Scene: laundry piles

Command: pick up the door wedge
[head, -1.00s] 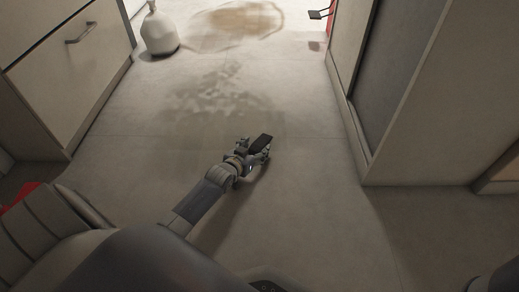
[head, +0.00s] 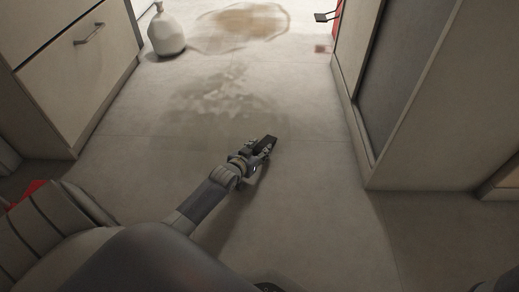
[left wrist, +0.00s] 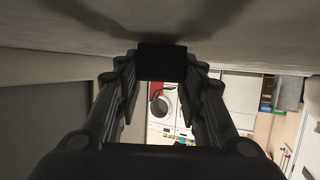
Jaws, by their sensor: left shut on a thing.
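The door wedge (head: 268,143) is a small dark block in the middle of the head view. My left gripper (head: 262,148) is shut on it, with the fingers on either side. In the left wrist view the wedge (left wrist: 162,62) shows as a black block between the two fingertips of the left gripper (left wrist: 165,75). The floor fills the top of that view, close to the wedge; I cannot tell whether they touch. My right gripper is not in view.
Drawers (head: 80,65) stand on the left and a tall cabinet (head: 415,100) on the right. A white jug (head: 165,34) stands on the floor at the far left. Brownish stains (head: 240,27) mark the floor ahead. A washing machine (left wrist: 163,107) shows in the left wrist view. Floor around the gripper is clear.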

